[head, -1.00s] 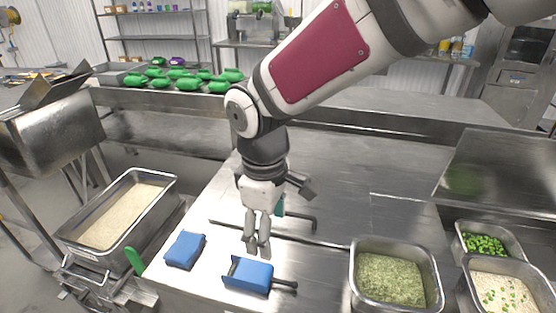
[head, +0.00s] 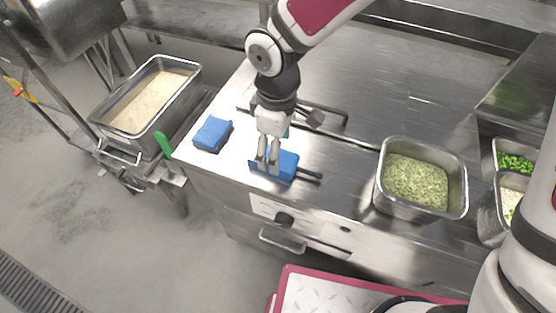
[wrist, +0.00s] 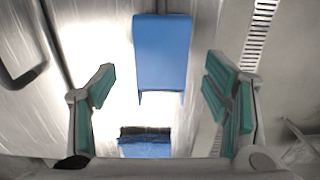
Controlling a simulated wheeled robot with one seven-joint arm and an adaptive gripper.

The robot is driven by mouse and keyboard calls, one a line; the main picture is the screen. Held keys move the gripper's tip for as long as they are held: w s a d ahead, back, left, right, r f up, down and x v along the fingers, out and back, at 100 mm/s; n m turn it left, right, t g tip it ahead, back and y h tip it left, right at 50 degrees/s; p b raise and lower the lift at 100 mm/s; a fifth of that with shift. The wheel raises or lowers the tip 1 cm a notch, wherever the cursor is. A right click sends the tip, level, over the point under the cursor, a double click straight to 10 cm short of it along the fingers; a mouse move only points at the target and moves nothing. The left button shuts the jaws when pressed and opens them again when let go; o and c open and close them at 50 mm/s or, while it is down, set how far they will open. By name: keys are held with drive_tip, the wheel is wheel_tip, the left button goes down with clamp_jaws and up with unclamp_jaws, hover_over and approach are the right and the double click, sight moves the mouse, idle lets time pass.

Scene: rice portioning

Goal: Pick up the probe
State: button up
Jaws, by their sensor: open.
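I cannot make out for certain which thing is the probe. A blue scoop-like tool (head: 288,165) with a dark handle (head: 310,175) lies on the steel table. My gripper (head: 267,164) points down and overlaps its left part in the head view. In the wrist view my gripper (wrist: 165,103) is open and empty, with teal pads apart. A blue body (wrist: 162,52), apparently that tool, lies between and beyond the fingers. A smaller blue piece (wrist: 145,150) with a dark edge shows lower down. A blue block (head: 212,134) lies left of my gripper in the head view.
A green handle-like piece (head: 163,145) stands at the table's left edge, near a pan of rice (head: 184,97). A pan of green-flecked food (head: 382,190) is right of the tool. Black bars (head: 330,112) lie behind my gripper. Table between tool and pan is mostly clear.

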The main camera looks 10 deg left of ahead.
sight(289, 161)
wheel_tip(289, 161, down, 4)
drive_tip(key=shift+s+d+f, duration=0.1)
drive_tip(key=shift+d+f, duration=0.05)
drive_tip(key=shift+f, duration=0.05)
drive_tip(key=shift+c, duration=0.2)
drive_tip(key=c, duration=1.2)
drive_tip(key=shift+r, duration=0.15)
